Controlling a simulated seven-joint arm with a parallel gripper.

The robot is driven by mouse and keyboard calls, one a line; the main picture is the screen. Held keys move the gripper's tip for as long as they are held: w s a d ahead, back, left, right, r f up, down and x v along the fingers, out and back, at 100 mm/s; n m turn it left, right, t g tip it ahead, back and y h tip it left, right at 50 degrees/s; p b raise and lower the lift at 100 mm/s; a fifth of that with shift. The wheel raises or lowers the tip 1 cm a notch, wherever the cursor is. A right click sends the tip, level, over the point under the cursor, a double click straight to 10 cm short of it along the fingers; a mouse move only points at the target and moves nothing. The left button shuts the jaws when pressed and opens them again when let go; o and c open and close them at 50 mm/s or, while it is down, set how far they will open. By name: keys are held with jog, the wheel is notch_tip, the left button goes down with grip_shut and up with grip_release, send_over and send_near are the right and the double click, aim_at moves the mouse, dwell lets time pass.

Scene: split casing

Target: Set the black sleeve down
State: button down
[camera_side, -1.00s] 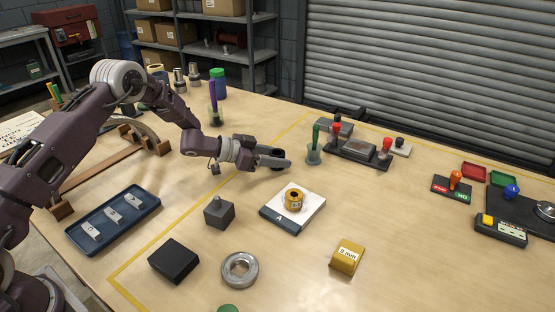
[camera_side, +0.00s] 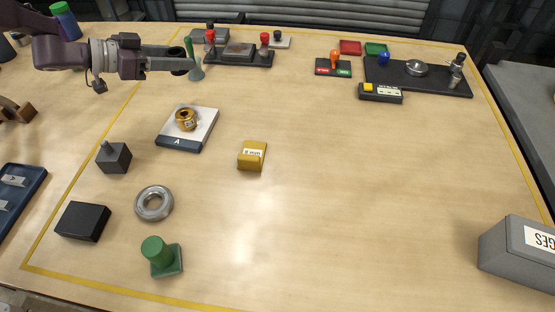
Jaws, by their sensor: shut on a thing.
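My gripper (camera_side: 183,64) is at the upper left, pointing right, and is shut on the black sleeve (camera_side: 179,72). Only a small dark part of the sleeve shows between the fingers; the rest is hidden. The gripper appears above the table, behind the white plate marked A (camera_side: 203,128). A brass ring-shaped part (camera_side: 186,119) sits on that plate. How high the sleeve is above the table is hard to tell.
A green upright tool (camera_side: 194,68) stands right by the fingertips in the picture. The table's middle right is clear.

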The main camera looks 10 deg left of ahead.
jog(key=s+d+m+g+h, duration=0.1)
jog(key=s+d+m+g, duration=0.1)
jog(key=s+d, duration=0.4)
jog(key=s+d+m+g+h, duration=0.15)
jog(key=s+d, duration=0.25)
jog(key=d, duration=0.4)
jog(key=m+g, duration=0.6)
jog(key=g, duration=0.1)
send_over(283, 212)
jog(key=shift+h, duration=0.35)
notch_tip(283, 212, down, 9)
jog(key=shift+s+f, duration=0.1)
jog(key=shift+f, duration=0.25)
jog(key=shift+f, duration=0.1)
jog(key=c, duration=0.9)
grip_release()
jog(key=shift+o, duration=0.2)
